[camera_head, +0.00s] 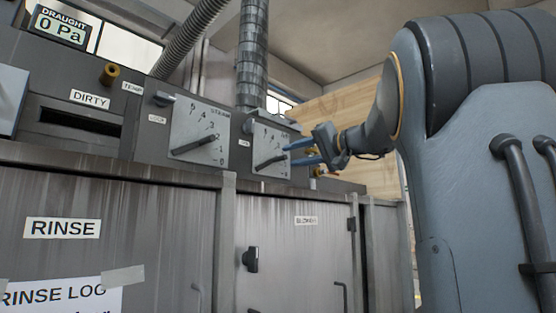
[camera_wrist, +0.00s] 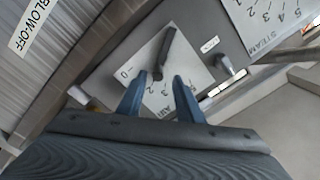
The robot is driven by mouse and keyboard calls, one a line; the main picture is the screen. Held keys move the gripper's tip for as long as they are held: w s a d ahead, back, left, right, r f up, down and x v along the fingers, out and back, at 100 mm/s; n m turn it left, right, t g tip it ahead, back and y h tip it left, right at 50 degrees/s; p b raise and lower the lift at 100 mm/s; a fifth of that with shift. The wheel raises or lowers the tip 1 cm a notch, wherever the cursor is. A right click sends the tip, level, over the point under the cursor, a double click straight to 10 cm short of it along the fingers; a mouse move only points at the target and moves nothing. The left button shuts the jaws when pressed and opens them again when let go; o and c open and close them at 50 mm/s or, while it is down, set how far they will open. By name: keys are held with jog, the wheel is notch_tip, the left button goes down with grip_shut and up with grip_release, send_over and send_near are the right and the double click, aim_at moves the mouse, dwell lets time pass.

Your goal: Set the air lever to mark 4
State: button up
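The air plate (camera_wrist: 128,58) carries a number scale and the word AIR in the wrist view; it also shows in the head view (camera_head: 275,138). The dark air lever (camera_wrist: 166,52) lies across it, its free end pointing at about mark 2. The same lever shows in the head view (camera_head: 268,161). My gripper (camera_wrist: 158,82) is open, its two blue fingers apart at the plate. The lever's free end lies between or just beyond the fingertips; I cannot tell if either touches it. Mark 4 is not clearly readable in the wrist view. My gripper also shows in the head view (camera_head: 288,153).
The steam plate (camera_head: 187,128) with its own lever (camera_head: 195,146) is left of the air plate in the head view. A small knob (camera_wrist: 226,64) stands beside the air plate. Cabinet doors (camera_head: 120,235) lie below, and a duct (camera_head: 252,50) rises behind.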

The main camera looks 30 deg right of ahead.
aim_at(281, 158)
jog(key=shift+p+x, duration=1)
jog(key=shift+x, duration=2)
jog(key=shift+w+d, duration=0.1)
jog(key=shift+d, duration=0.05)
grip_shut()
